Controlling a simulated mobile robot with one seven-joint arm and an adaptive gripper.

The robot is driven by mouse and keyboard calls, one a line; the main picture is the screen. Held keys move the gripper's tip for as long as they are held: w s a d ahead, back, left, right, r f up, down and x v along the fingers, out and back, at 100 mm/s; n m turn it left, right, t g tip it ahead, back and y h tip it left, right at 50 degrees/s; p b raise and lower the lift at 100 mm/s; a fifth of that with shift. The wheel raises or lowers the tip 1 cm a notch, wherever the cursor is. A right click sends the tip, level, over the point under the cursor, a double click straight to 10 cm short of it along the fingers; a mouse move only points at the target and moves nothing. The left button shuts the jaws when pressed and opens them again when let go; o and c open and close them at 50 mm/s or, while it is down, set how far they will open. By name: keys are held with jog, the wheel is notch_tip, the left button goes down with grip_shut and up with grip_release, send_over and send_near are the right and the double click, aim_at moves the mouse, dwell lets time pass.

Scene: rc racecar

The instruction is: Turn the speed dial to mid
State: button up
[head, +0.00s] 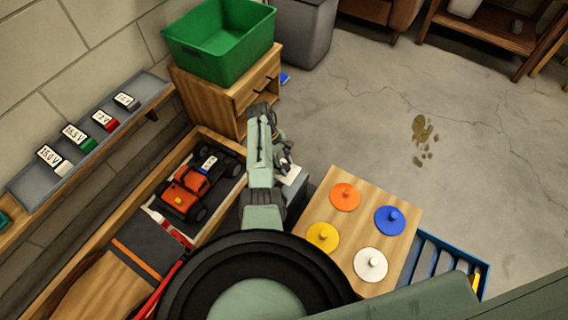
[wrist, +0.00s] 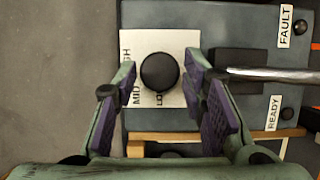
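The speed dial is a round black knob (wrist: 160,72) on a white label plate (wrist: 180,42) on a grey-blue control box (wrist: 225,20). My gripper (wrist: 160,78) is open, with a purple-padded finger on each side of the knob and a visible gap to both. Whether the fingertips are down at knob height is unclear. In the head view my gripper (head: 286,163) is over the white plate (head: 293,175); the knob is hidden.
A metal lever (wrist: 285,74) sticks out from a dark block (wrist: 235,62) right of the dial, near the right finger. FAULT (wrist: 285,26) and READY (wrist: 273,113) labels are beyond. A wooden board (head: 390,190) with coloured discs stands right; an orange racecar (head: 187,190) lies left.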

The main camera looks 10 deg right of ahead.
jog(key=shift+o, duration=1.1)
jog(key=v, duration=1.2)
